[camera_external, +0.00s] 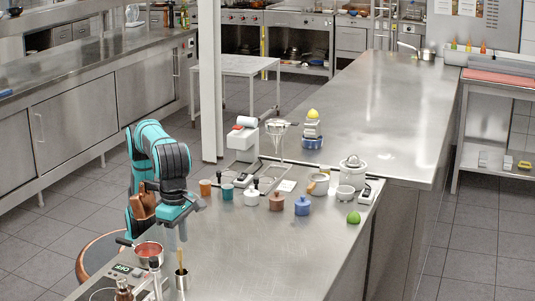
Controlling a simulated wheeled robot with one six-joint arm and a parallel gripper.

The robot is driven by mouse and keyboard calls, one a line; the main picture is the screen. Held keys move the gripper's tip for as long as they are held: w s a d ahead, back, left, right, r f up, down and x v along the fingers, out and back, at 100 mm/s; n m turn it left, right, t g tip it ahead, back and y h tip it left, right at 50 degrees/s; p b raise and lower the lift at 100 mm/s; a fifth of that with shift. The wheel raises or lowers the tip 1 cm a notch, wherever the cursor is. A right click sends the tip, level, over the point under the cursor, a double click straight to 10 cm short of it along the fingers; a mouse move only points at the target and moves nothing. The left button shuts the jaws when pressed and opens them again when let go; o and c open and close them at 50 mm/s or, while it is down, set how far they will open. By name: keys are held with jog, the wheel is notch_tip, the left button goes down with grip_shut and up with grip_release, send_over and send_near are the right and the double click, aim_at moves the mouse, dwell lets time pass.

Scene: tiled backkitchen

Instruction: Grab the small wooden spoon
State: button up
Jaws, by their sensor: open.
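What looks like a small wooden spoon (180,259) stands upright in a small metal cup (182,282) near the front of the steel counter. Only its thin upper part shows; the rest is hidden in the cup. My gripper (176,239) hangs from the teal and black arm, pointing down just above the spoon and cup. Its fingers are pale and small in the view; it is open, and I see nothing held. I cannot tell the exact gap between the fingers and the spoon.
A red-filled pan (149,252) stands left of the cup, beside a scale (122,269) and a bottle (124,290). Brown, wooden-looking items (143,205) show by my arm. Several jars, including a blue one (302,206), stand farther back. The counter right of the cup is clear.

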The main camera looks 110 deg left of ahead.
aim_at(180, 260)
jog(key=shift+d+f, duration=0.1)
jog(key=shift+f, duration=3.75)
grip_shut()
